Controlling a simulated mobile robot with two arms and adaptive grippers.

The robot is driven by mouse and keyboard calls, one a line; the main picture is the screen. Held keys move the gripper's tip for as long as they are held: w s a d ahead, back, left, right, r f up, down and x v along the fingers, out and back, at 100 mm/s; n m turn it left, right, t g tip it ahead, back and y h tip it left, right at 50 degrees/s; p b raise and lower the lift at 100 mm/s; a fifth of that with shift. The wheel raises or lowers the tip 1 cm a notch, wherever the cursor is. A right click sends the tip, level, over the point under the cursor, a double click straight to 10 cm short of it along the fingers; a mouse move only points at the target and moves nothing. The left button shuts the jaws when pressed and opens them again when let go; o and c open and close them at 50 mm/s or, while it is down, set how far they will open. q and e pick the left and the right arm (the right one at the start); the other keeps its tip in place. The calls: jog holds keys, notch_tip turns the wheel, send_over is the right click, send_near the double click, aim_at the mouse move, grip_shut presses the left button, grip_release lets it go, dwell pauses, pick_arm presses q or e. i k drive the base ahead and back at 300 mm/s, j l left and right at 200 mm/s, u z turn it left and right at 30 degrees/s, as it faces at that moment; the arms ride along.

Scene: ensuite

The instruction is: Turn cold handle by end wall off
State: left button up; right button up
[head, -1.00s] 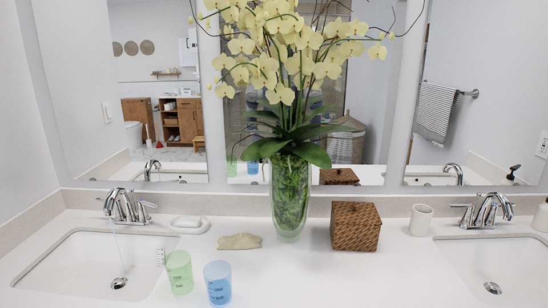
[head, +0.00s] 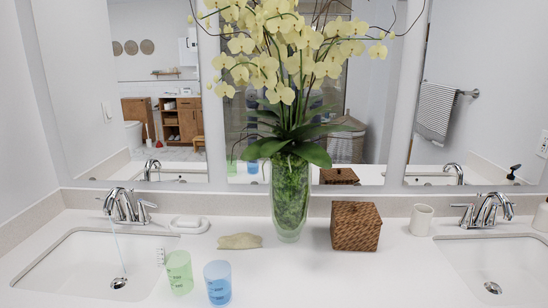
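The left faucet (head: 122,204) is chrome and stands behind the left sink (head: 75,262), near the wall at the left. A thin stream of water (head: 119,247) runs from its spout down toward the drain (head: 118,282). Its right lever handle (head: 145,207) shows clearly; the left handle, on the side by the left wall, is small and partly behind the spout. The right faucet (head: 485,210) stands behind the right sink (head: 497,265), and no stream shows under it. Neither of my grippers is in view.
A glass vase with yellow orchids (head: 289,200) stands mid-counter. Mirrors line the back wall.

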aim_at(140, 201)
jog(key=i+j, duration=0.15)
jog(key=j, duration=0.3)
jog(key=i+j+z, duration=0.1)
jog(key=j, duration=0.35)
jog(key=i+j, duration=0.15)
jog(key=j, duration=0.3)
jog(key=z, duration=0.05)
